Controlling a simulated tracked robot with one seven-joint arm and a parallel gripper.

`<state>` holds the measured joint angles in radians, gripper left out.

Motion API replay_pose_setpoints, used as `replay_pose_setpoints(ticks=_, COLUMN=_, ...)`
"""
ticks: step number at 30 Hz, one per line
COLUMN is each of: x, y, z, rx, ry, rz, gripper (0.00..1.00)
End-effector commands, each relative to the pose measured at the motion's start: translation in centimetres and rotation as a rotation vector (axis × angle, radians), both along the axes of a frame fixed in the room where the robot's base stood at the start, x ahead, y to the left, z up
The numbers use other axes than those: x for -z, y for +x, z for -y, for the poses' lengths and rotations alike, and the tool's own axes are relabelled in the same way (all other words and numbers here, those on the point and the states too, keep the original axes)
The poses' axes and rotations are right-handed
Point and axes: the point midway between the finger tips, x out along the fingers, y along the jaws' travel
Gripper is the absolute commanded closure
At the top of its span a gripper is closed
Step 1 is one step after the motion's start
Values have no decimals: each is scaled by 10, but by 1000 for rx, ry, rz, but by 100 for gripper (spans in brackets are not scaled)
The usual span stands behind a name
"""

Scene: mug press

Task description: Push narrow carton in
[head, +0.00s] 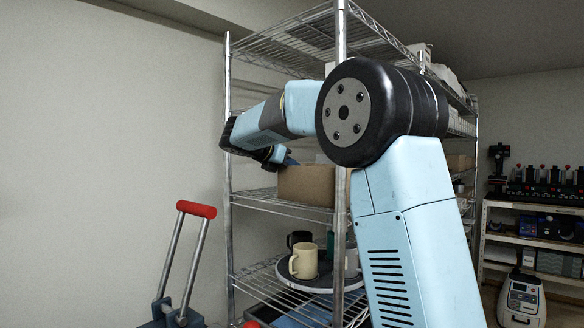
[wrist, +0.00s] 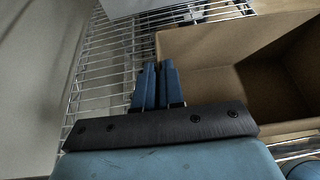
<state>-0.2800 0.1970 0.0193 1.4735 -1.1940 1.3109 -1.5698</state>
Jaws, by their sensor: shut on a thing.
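The narrow carton is a brown, open-topped box (head: 305,186) on a wire shelf of the rack, partly hidden behind a rack post and my arm. In the wrist view the carton (wrist: 205,45) fills the upper right, and the part of its inside that shows looks empty. My gripper (wrist: 157,72) is at the carton's left side, its two blue fingers close together with the left wall's edge between them. In the head view my gripper (head: 287,160) is at the carton's upper left, mostly hidden by the arm.
Below, a round dark tray (head: 318,284) holds a cream mug (head: 303,261) and a black mug (head: 299,239). Bare wire shelf (wrist: 105,65) lies left of the carton. A red-handled trolley (head: 196,209) stands left of the rack. A white object (wrist: 122,6) is at the wrist view's top.

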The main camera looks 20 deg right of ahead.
Motion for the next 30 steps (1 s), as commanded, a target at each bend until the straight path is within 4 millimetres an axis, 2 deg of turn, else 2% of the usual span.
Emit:
replay_pose_setpoints(ticks=5, x=-1, y=0, z=-6, rx=-7, ry=0, rz=1, gripper=100)
replay_pose_setpoints(ticks=6, x=-1, y=0, z=-7, rx=-9, ry=0, rz=1, gripper=90)
replay_pose_setpoints(ticks=15, x=0, y=0, z=-9, rx=-12, ry=0, rz=0, gripper=62)
replay_pose_setpoints(ticks=25, x=-2, y=-1, z=-11, rx=-12, ry=0, rz=0, gripper=62)
replay_pose_setpoints(ticks=30, x=-9, y=-4, z=-23, rx=-9, ry=1, rz=1, gripper=62)
